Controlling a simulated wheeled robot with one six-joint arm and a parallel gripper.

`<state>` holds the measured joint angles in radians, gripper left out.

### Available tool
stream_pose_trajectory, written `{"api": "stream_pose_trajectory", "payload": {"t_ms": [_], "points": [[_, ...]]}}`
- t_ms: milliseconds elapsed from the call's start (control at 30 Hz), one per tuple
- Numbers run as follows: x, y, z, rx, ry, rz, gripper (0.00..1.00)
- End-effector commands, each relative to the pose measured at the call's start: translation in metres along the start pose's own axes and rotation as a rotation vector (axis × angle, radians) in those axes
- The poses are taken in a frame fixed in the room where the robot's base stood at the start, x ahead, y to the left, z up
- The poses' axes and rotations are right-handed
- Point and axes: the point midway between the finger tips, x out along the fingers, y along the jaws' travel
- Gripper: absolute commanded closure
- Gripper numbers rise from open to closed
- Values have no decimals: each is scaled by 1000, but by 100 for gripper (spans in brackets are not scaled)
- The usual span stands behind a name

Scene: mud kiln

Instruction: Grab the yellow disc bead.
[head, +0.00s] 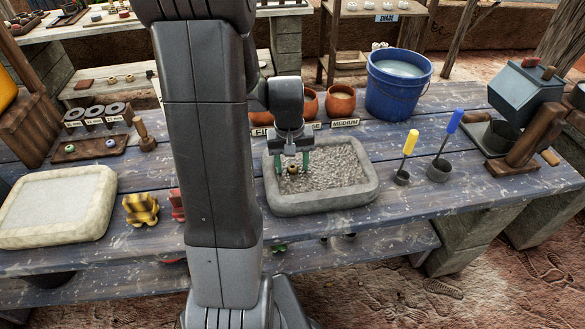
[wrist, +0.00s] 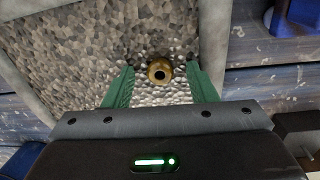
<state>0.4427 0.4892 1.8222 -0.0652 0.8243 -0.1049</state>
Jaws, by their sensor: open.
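The yellow disc bead (head: 293,169) lies on grey gravel in a stone tray (head: 325,206). In the wrist view the bead (wrist: 159,71) looks brownish gold with a dark centre hole. My gripper (head: 293,166) is over the left part of the tray, pointing down. Its green fingers are open, one on each side of the bead. In the wrist view the gripper (wrist: 160,88) shows the bead between the fingertips, a little nearer the right finger, with gaps on both sides. I cannot tell the exact height of the fingertips above the gravel.
Clay pots (head: 340,101) and a blue bucket (head: 398,84) stand behind the tray. Yellow-handled (head: 410,145) and blue-handled (head: 447,138) tools stand to its right. The tray's raised rim surrounds the gravel.

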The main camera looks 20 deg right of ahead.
Motion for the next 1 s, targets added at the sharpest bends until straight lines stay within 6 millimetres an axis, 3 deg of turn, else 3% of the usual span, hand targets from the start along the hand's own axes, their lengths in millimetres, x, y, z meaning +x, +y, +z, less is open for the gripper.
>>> {"api": "stream_pose_trajectory", "payload": {"t_ms": [167, 433, 767, 1000], "points": [[0, 0, 0, 0, 1, 0, 48], [0, 0, 0, 0, 0, 0, 96], [-6, 0, -1, 0, 3, 0, 96], [-50, 2, -1, 1, 6, 1, 96]]}}
